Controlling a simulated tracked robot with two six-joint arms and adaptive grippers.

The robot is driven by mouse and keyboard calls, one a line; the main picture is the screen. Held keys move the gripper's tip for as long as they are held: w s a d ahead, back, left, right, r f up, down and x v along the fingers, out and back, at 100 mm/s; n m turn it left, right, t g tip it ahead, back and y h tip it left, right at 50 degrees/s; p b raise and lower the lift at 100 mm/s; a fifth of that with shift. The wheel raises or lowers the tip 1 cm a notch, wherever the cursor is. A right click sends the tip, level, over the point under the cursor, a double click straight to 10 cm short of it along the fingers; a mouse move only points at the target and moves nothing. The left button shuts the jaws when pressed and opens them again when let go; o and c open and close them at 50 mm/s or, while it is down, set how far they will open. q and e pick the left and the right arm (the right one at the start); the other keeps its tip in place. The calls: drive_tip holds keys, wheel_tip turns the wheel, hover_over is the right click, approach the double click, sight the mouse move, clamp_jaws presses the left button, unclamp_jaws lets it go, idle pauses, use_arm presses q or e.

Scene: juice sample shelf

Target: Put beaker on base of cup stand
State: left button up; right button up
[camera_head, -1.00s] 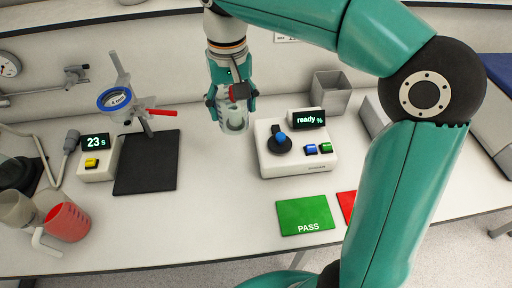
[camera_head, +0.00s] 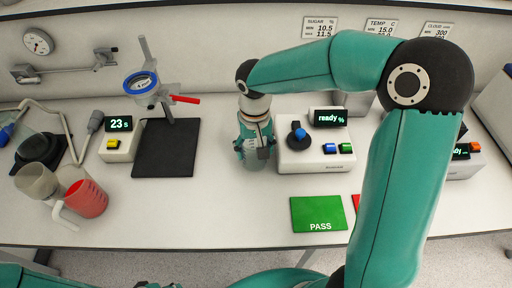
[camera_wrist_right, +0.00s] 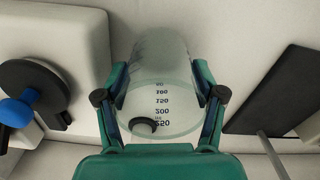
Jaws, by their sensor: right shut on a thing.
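My right gripper (camera_head: 255,152) is shut on a clear glass beaker. In the head view it is low over the table, between the cup stand and a white meter, and largely hides the beaker. In the right wrist view the beaker (camera_wrist_right: 160,85) sits between the two fingers (camera_wrist_right: 160,100), with volume marks up to 250 on its wall. The cup stand has a flat black base (camera_head: 165,150), a rod, a blue-rimmed cup (camera_head: 141,84) and a red lever. The base is bare; the beaker is to its right. My left gripper is not clearly visible.
The white meter (camera_head: 315,160) with a blue-topped knob is close right of the gripper. A timer (camera_head: 117,145) reading 23 s stands left of the base. Farther left are a grey cup (camera_head: 36,180) and a red beaker (camera_head: 88,198). A green PASS mat (camera_head: 318,212) lies in front of the meter.

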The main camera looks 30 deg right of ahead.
drive_tip(key=shift+f, duration=0.2)
drive_tip(key=o, duration=0.8)
drive_tip(key=shift+f, duration=0.15)
drive_tip(key=shift+c, duration=0.2)
drive_tip(key=shift+o, duration=0.7)
drive_tip(key=shift+r, duration=0.2)
